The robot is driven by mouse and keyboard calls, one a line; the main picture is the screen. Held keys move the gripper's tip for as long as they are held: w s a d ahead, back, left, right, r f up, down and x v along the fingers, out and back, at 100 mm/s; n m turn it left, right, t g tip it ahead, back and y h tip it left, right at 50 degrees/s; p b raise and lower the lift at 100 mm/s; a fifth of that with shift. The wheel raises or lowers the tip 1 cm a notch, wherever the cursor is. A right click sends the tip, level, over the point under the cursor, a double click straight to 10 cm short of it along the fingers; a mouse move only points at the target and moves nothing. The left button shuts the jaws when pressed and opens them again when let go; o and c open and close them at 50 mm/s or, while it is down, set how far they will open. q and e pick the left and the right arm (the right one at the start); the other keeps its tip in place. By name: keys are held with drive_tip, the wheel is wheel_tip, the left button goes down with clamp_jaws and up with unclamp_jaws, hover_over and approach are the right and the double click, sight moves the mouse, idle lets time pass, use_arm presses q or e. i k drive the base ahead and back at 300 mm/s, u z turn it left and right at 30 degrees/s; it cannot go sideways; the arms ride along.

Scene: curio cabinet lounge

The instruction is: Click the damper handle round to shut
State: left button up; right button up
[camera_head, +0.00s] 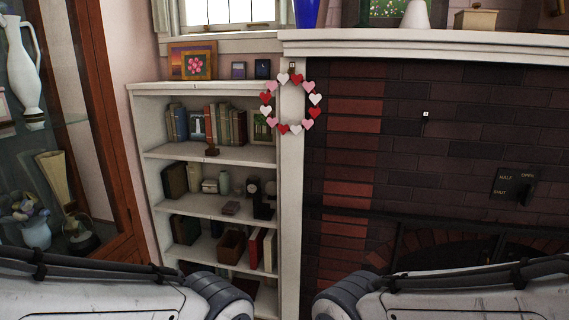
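The damper plate (508,185) is a small dark panel on the brick chimney wall at the right of the view. It bears the words HALF, OPEN and SHUT. A dark damper handle (527,191) seems to lie at its right side, just below the word OPEN; it is small and dark, so its exact angle is hard to tell. Links of both my arms cross the bottom of the view, well below and apart from the plate. Neither of my grippers shows.
The fireplace opening (470,245) lies below the plate, and a white mantel (420,44) with ornaments runs above. A heart wreath (290,103) hangs left of the bricks. A white bookshelf (208,88) and a glass cabinet (105,110) stand further left.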

sight(525, 196)
drive_tip(key=u, duration=1.1)
drive_tip(key=k, duration=0.9)
drive_tip(key=z, duration=2.2)
drive_tip(key=i, duration=1.65)
drive_tip(key=u, duration=0.05)
